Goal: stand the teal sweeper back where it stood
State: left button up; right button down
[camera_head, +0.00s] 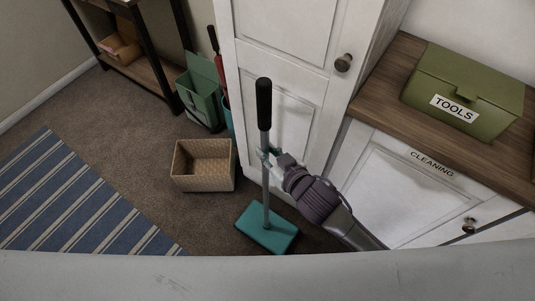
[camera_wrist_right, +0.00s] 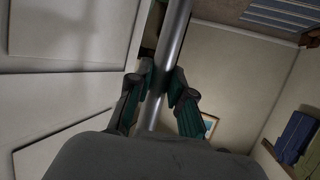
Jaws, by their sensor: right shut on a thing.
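The teal sweeper stands upright, with a black grip at the top, a grey pole (camera_head: 266,192) and a flat teal head (camera_head: 267,232) low over the brown carpet. I cannot tell whether the head touches the carpet. My right gripper (camera_head: 266,156) is shut on the pole, about halfway up, in front of the white cabinet. In the right wrist view the pole (camera_wrist_right: 172,45) passes between the two fingers of this gripper (camera_wrist_right: 160,88). My left gripper is not in view.
A wicker basket (camera_head: 203,185) stands on the carpet left of the sweeper. Behind it, a green bin (camera_head: 203,101) and a red-handled tool (camera_head: 216,62) stand beside the white cabinet (camera_head: 284,35). A striped rug (camera_head: 75,200) lies at left. A green toolbox (camera_head: 466,78) sits on the wooden counter.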

jog(key=shift+a+f, duration=0.1)
jog(key=shift+f, duration=0.35)
jog(key=shift+s+f+b, duration=0.15)
jog(key=shift+f+b, duration=0.15)
jog(key=shift+f, duration=0.45)
jog(key=c, duration=1.4)
grip_release()
jog(key=shift+s+f, duration=0.1)
jog(key=shift+f, duration=0.1)
jog(key=o, duration=0.3)
jog(key=shift+w, duration=0.2)
jog(key=shift+o, duration=0.2)
jog(key=shift+r, duration=0.15)
jog(key=shift+r, duration=0.1)
